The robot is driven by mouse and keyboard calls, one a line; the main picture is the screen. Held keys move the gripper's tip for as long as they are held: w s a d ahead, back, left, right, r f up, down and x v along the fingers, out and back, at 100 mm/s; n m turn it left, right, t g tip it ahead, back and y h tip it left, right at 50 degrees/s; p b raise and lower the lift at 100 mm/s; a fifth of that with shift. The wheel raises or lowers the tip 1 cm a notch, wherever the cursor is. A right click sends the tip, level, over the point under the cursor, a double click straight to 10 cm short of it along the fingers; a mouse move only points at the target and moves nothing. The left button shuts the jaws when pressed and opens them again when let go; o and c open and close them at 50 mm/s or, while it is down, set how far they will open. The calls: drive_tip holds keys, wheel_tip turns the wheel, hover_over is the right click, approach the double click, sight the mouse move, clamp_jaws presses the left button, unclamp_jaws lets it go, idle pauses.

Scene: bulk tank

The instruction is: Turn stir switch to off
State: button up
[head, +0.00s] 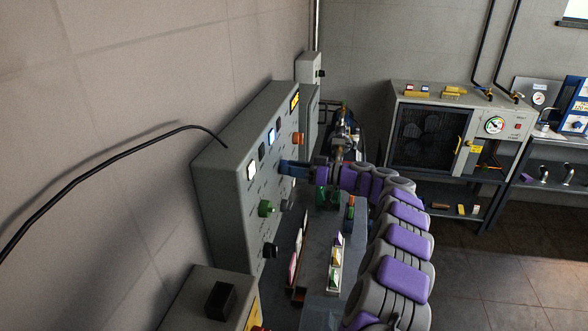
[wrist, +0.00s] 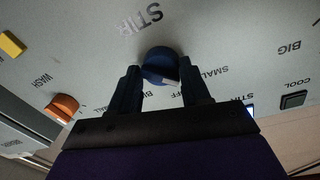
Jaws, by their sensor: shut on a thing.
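The stir switch is a round dark blue knob (wrist: 160,66) on the grey control panel (head: 222,190). In the wrist view it sits below the word STIR, which appears upside down, with part of OFF showing beside it. My gripper (wrist: 160,82) has one finger on each side of the knob and is shut on it. In the head view my gripper (head: 285,168) reaches the panel face from the right, and the knob there is hidden behind the fingers.
An orange knob (wrist: 62,107) labelled WASH and a dark square button (wrist: 293,100) near COOL flank the switch. In the head view a green knob (head: 266,208) and a black knob (head: 269,250) sit lower. A cabinet (head: 425,140) stands at the back right.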

drive_tip(key=shift+w+r+m+h+p, duration=0.15)
drive_tip(key=shift+m+p, duration=0.85)
drive_tip(key=shift+m, duration=1.3)
drive_tip(key=shift+s+r+m+h+p, duration=0.15)
drive_tip(key=shift+m+p, duration=0.85)
drive_tip(key=shift+m, duration=1.3)
drive_tip(key=shift+w+f, duration=0.1)
drive_tip(key=shift+w, duration=0.05)
drive_tip(key=o, duration=1)
drive_tip(key=shift+f, duration=0.1)
drive_tip(key=shift+a, duration=0.1)
